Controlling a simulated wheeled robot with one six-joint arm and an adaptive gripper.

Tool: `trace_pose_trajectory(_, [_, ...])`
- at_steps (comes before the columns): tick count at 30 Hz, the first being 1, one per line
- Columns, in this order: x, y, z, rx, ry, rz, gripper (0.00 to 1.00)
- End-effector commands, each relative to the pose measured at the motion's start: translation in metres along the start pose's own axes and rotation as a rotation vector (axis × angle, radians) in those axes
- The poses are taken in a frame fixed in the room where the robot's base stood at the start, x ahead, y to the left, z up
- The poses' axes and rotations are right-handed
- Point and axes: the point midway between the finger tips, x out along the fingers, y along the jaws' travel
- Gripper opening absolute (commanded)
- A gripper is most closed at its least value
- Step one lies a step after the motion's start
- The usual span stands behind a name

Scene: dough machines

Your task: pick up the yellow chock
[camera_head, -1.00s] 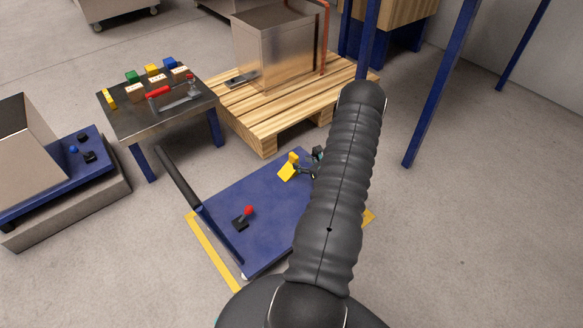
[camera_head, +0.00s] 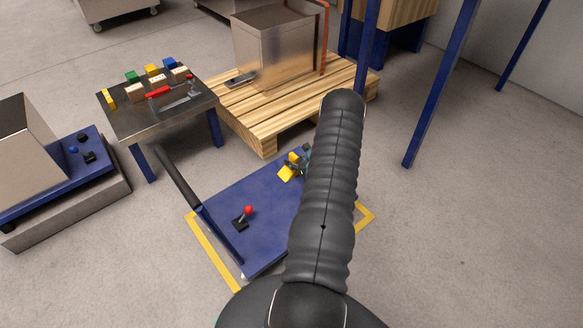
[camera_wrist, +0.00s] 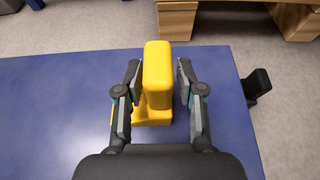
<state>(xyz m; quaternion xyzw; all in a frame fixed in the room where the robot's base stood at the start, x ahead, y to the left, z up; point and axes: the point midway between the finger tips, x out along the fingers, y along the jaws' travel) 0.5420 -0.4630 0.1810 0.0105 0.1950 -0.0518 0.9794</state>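The yellow chock (camera_head: 289,169) sits on the blue platform (camera_head: 262,200), near its far edge. In the wrist view the chock (camera_wrist: 158,75) stands between the two fingers of my gripper (camera_wrist: 157,85), its upright part rising between the fingertips. The fingers are open, with a narrow gap visible on each side of the chock. In the head view my gripper (camera_head: 302,160) is at the chock's right side and mostly hidden behind my arm.
A red-knobbed lever (camera_head: 246,215) and a dark handle bar (camera_head: 178,178) stand on the blue platform's left. A wooden pallet (camera_head: 262,118) with a metal bin (camera_head: 275,50) lies behind. A table (camera_head: 140,120) with coloured blocks stands at the back left. Open floor lies right.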

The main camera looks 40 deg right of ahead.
Motion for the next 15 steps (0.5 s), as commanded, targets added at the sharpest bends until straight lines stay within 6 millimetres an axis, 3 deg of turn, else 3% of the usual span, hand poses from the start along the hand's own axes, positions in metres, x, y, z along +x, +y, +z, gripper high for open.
trace_pose_trajectory(1, [-0.0001, 0.0, 0.0001, 0.0, 0.0, 0.0, 0.18])
trace_pose_trajectory(3, [-0.0001, 0.0, 0.0001, 0.0, 0.0, 0.0, 0.01])
trace_pose_trajectory(15, [-0.0009, -0.0003, 0.0026, -0.001, -0.001, 0.0, 0.0])
